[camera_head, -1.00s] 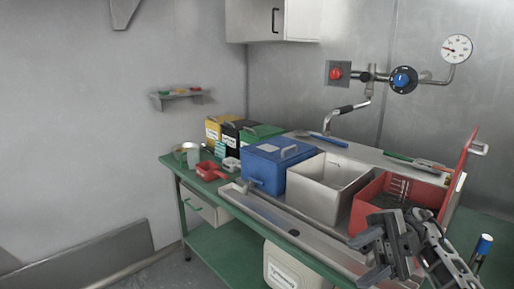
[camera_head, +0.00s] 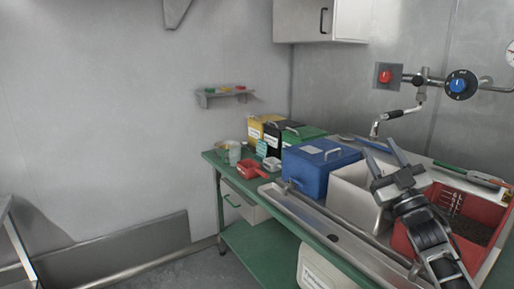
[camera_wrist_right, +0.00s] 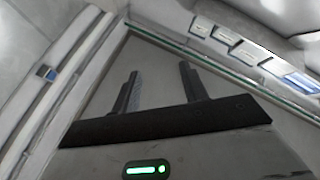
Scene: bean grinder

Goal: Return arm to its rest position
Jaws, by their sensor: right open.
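My right gripper (camera_head: 385,158) is in the camera_head view at the right, raised in front of the white bin and the red bin. Its two fingers stand apart with nothing between them. In the right wrist view the two fingers (camera_wrist_right: 160,90) also show apart and empty, against a blurred grey background. My left gripper is not in view.
A green table (camera_head: 262,240) carries a blue bin (camera_head: 318,172), a white bin (camera_head: 352,200), a red bin (camera_head: 478,254) and a red scoop (camera_head: 250,170). A faucet (camera_head: 392,116) and a blue valve knob (camera_head: 459,85) are on the back wall. The floor at left is mostly clear.

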